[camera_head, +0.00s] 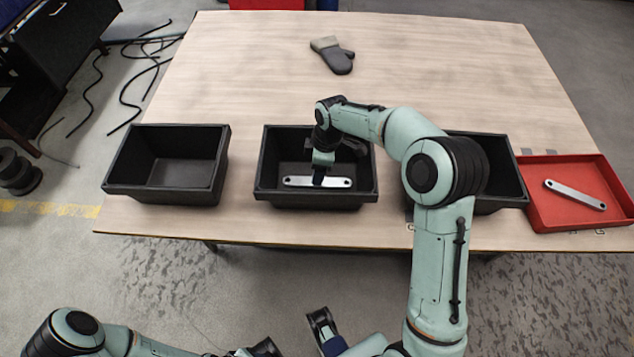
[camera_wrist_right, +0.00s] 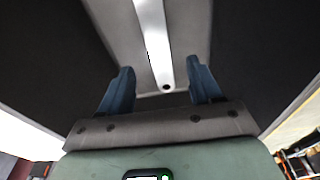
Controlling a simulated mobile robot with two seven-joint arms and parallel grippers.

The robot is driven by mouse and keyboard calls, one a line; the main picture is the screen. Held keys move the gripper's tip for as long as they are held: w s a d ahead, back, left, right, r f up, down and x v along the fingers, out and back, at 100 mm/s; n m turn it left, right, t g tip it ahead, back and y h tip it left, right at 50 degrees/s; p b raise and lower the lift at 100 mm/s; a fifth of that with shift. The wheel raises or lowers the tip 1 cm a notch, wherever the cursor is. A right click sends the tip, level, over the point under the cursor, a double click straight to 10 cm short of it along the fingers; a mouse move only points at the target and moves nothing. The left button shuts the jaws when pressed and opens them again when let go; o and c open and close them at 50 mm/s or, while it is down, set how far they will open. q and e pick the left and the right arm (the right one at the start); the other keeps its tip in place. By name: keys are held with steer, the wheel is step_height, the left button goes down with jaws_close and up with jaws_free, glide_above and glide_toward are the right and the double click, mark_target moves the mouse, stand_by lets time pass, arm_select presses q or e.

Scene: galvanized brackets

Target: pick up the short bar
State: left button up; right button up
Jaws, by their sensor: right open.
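A flat silver bar (camera_head: 300,181) with a hole at each end lies on the floor of the middle black bin (camera_head: 262,185). My right gripper (camera_head: 319,178) reaches down into this bin over the bar's middle. In the right wrist view its two blue fingers (camera_wrist_right: 160,75) are apart, and the bar (camera_wrist_right: 153,35) runs between them, with one holed end showing; I cannot tell whether they touch it. Another silver bar (camera_head: 575,195) lies slanted in the red tray (camera_head: 540,216). I cannot tell which bar is shorter. My left arm shows only partly at the bottom edge; its jaws are unclear.
An empty black bin (camera_head: 150,195) stands on the left of the wooden table (camera_head: 450,60). Another black bin (camera_head: 510,180) is partly hidden behind my right arm. The table's middle is clear.

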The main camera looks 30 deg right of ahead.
mark_target(328, 183)
step_height(328, 183, down, 6)
steer(key=shift+r+b, duration=0.1)
steer(key=shift+b, duration=0.2)
jaws_close()
steer(key=shift+w+r, duration=0.1)
steer(key=shift+r, duration=0.1)
